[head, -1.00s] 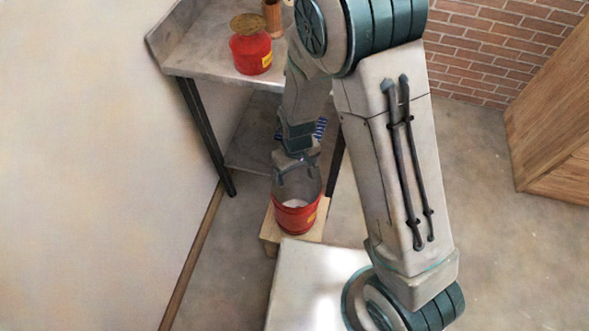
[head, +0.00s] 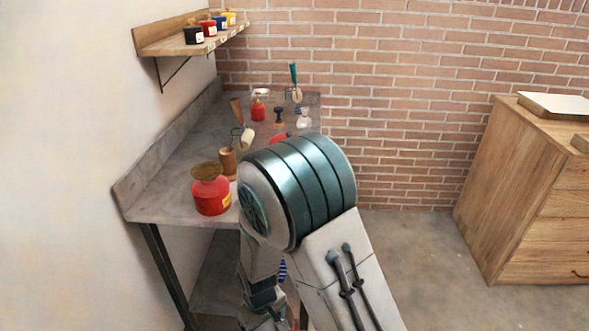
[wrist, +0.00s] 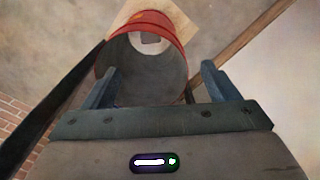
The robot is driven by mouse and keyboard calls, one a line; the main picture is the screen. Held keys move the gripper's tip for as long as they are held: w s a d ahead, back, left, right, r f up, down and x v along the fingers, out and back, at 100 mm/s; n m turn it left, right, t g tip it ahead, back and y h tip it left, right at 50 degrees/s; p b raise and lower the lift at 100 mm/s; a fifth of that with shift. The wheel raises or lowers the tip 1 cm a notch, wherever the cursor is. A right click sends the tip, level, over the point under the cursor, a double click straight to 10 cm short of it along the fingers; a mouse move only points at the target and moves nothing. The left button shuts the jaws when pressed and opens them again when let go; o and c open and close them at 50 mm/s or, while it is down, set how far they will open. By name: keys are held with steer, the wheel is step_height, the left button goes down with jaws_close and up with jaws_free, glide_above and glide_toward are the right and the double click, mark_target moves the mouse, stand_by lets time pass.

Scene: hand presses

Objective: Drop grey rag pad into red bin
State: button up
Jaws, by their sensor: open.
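The red bin (wrist: 168,22) shows in the wrist view, its grey inside facing the camera. A small pale grey patch (wrist: 150,38), which looks like the rag pad, lies at the bottom of the bin. My gripper (wrist: 159,70) is open with nothing between its fingers, which are at the bin's near rim in the picture. In the head view my arm hides most of the bin, and the fingertips are out of sight at the bottom edge.
A grey workbench (head: 170,205) along the left wall holds a red can with a brass top (head: 211,192), a wooden cylinder (head: 227,164) and several small tools. A shelf (head: 160,45) with ink pots is above. Wooden drawers (head: 515,190) stand right. Floor between is clear.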

steer(key=d+r+m+p, duration=0.1)
steer(key=d+r, duration=0.3)
steer(key=r, duration=0.3)
steer(key=d+r+m+t+y+p, duration=0.1)
steer(key=d+r+m+p, duration=0.15)
steer(key=r, duration=0.45)
steer(key=d+r+m+p, duration=0.1)
steer(key=d+r, duration=0.3)
steer(key=r, duration=0.2)
steer(key=s+d+r+m+t+p, duration=0.1)
steer(key=s+d+r+m, duration=0.1)
steer(key=s+d+r, duration=0.2)
steer(key=s+d+r+m+h+p, duration=0.1)
steer(key=s+d+r+p, duration=0.1)
steer(key=s+d+r, duration=0.2)
steer(key=d+r, duration=0.3)
steer(key=r, duration=0.3)
steer(key=shift+d+m+t, duration=0.3)
steer(key=shift+m+t, duration=0.05)
steer(key=shift+t, duration=0.05)
